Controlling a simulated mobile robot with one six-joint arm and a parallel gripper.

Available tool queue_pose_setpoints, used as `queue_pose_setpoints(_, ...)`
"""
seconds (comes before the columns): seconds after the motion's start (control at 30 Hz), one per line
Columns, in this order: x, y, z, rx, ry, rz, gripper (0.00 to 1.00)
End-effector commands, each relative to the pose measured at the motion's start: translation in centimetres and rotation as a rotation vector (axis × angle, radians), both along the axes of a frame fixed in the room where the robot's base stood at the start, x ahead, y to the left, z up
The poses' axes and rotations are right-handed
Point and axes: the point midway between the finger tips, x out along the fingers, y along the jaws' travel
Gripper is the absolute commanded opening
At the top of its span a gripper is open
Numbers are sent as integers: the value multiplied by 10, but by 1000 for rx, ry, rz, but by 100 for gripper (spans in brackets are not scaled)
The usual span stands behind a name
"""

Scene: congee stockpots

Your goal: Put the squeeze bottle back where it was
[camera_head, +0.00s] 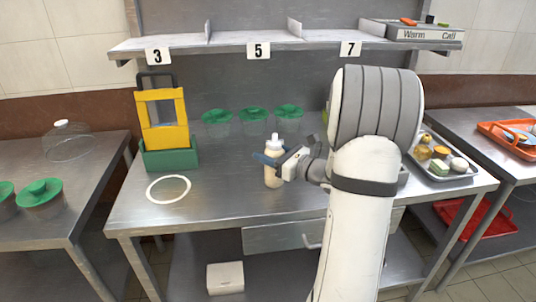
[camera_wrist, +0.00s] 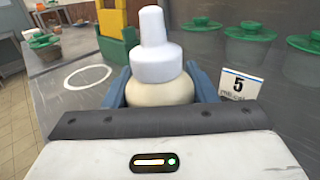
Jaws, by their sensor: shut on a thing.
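The squeeze bottle (camera_head: 274,172) is cream-coloured with a white cap and stands upright at the middle of the steel table. My gripper (camera_head: 272,160) reaches in from the right and is shut around the bottle's upper body. In the wrist view the bottle (camera_wrist: 155,62) sits between the blue fingers of my gripper (camera_wrist: 163,88). I cannot tell whether its base touches the table. A white ring (camera_head: 168,189) is marked on the table to the left, and it also shows in the wrist view (camera_wrist: 88,77). The ring is empty.
A yellow frame in a green bin (camera_head: 168,154) stands behind the ring. Several green-lidded tubs (camera_head: 254,122) line the back. A tray of food (camera_head: 441,164) is at the right. A shelf (camera_head: 280,43) with numbers 3, 5 and 7 runs above. The tabletop between bottle and ring is clear.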

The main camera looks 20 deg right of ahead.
Motion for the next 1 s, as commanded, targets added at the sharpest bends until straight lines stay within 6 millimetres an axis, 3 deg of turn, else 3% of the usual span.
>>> queue_pose_setpoints(0.23, 0, 0, -3, 0, -1, 1, 40)
queue_pose_setpoints(0.27, 0, 0, -2, 0, -1, 1, 54)
queue_pose_setpoints(0.5, 0, 1, -1, 0, -1, 1, 73)
queue_pose_setpoints(0.83, -1, 0, 3, 0, -1, 1, 73)
queue_pose_setpoints(1.0, -25, -14, 2, 0, -1, -3, 73)
